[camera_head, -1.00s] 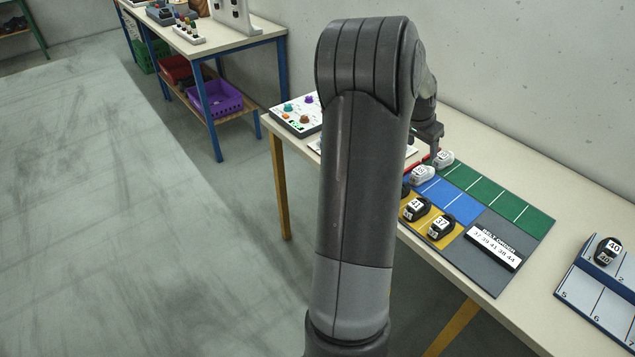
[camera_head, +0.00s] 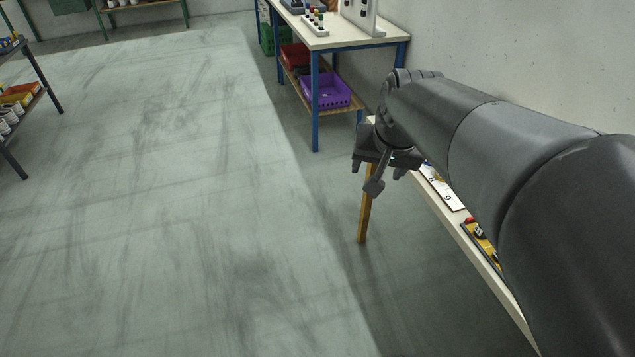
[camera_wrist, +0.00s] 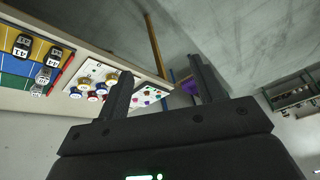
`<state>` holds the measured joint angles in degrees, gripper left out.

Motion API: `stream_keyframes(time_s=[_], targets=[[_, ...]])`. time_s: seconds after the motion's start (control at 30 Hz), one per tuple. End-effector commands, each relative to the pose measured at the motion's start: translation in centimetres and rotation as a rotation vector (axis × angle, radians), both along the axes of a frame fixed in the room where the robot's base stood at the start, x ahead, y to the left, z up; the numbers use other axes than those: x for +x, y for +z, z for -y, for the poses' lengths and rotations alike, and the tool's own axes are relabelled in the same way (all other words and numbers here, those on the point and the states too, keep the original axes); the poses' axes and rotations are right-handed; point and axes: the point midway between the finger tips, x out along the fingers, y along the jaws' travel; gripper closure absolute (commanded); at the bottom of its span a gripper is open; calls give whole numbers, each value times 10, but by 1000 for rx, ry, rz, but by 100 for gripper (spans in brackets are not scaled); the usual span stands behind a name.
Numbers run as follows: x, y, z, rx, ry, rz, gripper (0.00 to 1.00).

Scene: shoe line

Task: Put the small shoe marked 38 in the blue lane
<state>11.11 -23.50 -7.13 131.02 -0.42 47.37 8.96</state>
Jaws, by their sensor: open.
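My gripper (camera_head: 378,170) is open and empty in the head view, out over the floor beside the table's near edge. The wrist view shows its two fingers apart with nothing between them. In the wrist view the blue lane (camera_wrist: 14,66) lies at the left edge, between the yellow lane (camera_wrist: 8,40) and the green lane. Two dark shoes, one at the left (camera_wrist: 22,45) and one farther right (camera_wrist: 53,57), are on the yellow lane. Two pale shoes, the upper (camera_wrist: 43,75) and lower (camera_wrist: 37,89), stand at the lane ends. I cannot make out which shoe is marked 38.
A board with several coloured knobs (camera_wrist: 92,80) lies along the table beyond the lanes. In the head view my arm hides most of the shoe table (camera_head: 447,220). A second table (camera_head: 335,35) with a purple crate (camera_head: 325,91) stands behind.

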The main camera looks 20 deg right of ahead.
Motion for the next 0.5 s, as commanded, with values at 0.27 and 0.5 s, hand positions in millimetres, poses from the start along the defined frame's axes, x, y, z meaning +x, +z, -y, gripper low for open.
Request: stream_keyframes(time_s=[0.27, 0.5], targets=[[-66, -3, -91, -84, 336, 34, 38], [-90, -10, -113, -120, 443, 42, 38]])
